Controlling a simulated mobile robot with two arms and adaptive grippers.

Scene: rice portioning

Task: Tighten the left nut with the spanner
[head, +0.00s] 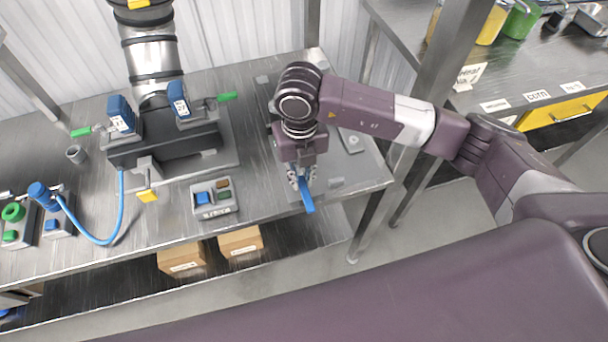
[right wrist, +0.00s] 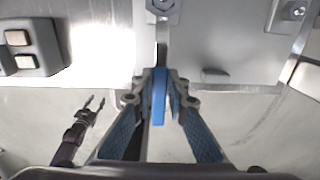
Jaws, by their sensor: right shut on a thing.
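My right gripper (head: 303,180) is shut on the spanner's blue handle (head: 308,201), low over the front edge of the bench. In the right wrist view the blue handle (right wrist: 159,97) sits between the fingertips, and the spanner's grey shank points up to the left nut (right wrist: 162,4) at the top edge. The jaw end is cut off there, so I cannot tell whether it is around the nut. A second nut (right wrist: 294,11) is on the plate to the right. My left gripper (right wrist: 95,103) shows in the right wrist view, away from the bench, fingers apart and empty.
A grey button box (head: 214,198) stands left of the right gripper. Further left are a black valve block (head: 165,149) with green levers and a blue hose (head: 100,241). Cardboard boxes (head: 182,259) sit on the shelf below. Bare bench top lies between the button box and gripper.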

